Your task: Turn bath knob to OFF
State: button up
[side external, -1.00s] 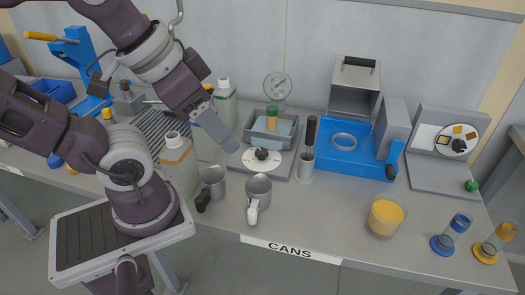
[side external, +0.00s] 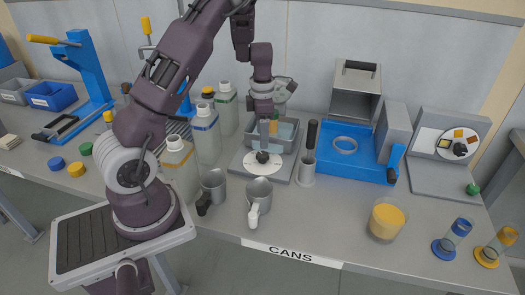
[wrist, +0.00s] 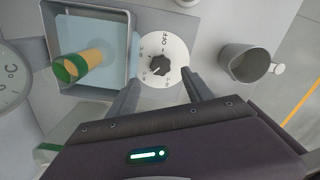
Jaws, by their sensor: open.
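The bath knob (side external: 263,157) is black and sits on a round white dial (side external: 277,164) at the front of the grey water bath (side external: 284,146). In the wrist view the knob (wrist: 160,65) lies between and just beyond my fingertips, with OFF printed on the dial (wrist: 165,39) above it. Temperature marks sit at the dial's left side. The knob's pointer appears to face down and left, away from OFF, but is small. My gripper (side external: 268,130) points down above the knob. In the wrist view its fingers (wrist: 162,82) are apart, with nothing held.
A metal can (wrist: 247,64) is near my right finger in the wrist view. Bottles (side external: 206,135) stand left of the bath; a black-handled tool in a holder (side external: 306,166) stands right.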

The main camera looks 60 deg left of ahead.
aim_at(262, 154)
notch_tip(262, 154, down, 7)
jog(key=shift+r, duration=0.1)
grip_shut()
dwell(0.3)
